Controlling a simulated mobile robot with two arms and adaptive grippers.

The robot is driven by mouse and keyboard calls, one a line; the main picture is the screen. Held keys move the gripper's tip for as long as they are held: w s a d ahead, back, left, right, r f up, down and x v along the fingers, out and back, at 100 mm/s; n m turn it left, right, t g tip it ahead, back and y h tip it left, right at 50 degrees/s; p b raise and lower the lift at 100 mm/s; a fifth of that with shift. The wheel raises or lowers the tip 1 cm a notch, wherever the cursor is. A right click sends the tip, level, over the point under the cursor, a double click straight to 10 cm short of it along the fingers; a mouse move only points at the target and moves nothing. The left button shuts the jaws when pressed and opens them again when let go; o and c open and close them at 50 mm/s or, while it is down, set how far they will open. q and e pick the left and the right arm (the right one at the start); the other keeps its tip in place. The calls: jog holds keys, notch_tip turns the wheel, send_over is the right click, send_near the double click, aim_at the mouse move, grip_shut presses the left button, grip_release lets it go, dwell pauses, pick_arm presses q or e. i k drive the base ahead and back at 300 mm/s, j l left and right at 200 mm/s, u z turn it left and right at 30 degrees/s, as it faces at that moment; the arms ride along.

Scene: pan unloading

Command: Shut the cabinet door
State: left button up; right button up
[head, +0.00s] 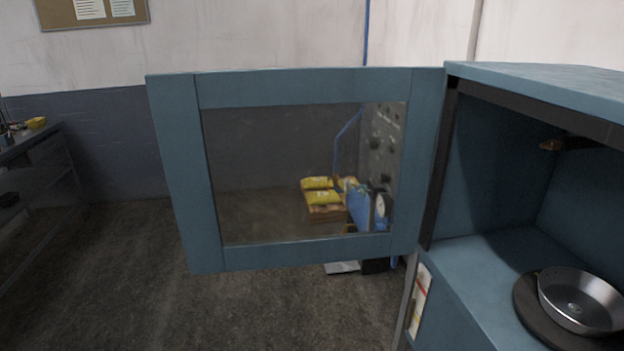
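The cabinet door (172,170) is a blue frame around a see-through pane (270,180). It stands wide open, swung out to the left of the blue cabinet (540,85) and joined to it along the door's right edge. The cabinet's front opening is uncovered. Inside, at the lower right, a round metal pan (580,301) rests on a dark round plate (530,312). Neither of my grippers shows in the head view.
A dark workbench (40,165) stands at the far left. The floor (190,310) in front of and below the door looks clear.

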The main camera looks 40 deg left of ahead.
aim_at(177, 100)
jog(key=k+l+z, duration=0.1)
jog(key=k+z, duration=0.2)
jog(key=k, duration=0.25)
jog(key=k+l+z, duration=0.2)
jog(key=k+z, duration=0.15)
jog(key=k, duration=0.2)
jog(key=j+z, duration=1.35)
jog(key=k+j, duration=0.15)
jog(key=j, duration=0.4)
jog(key=k+j, duration=0.2)
jog(key=j, duration=0.35)
jog(key=k+j, duration=0.15)
jog(key=j, duration=0.4)
jog(key=k+j, duration=0.15)
jog(key=j, duration=0.4)
jog(key=k+j, duration=0.2)
jog(key=j, duration=0.4)
jog(key=k+j, duration=0.15)
jog(key=j, duration=0.4)
jog(key=k+j, duration=0.15)
jog(key=j, duration=0.4)
jog(key=k+j, duration=0.2)
jog(key=j, duration=0.35)
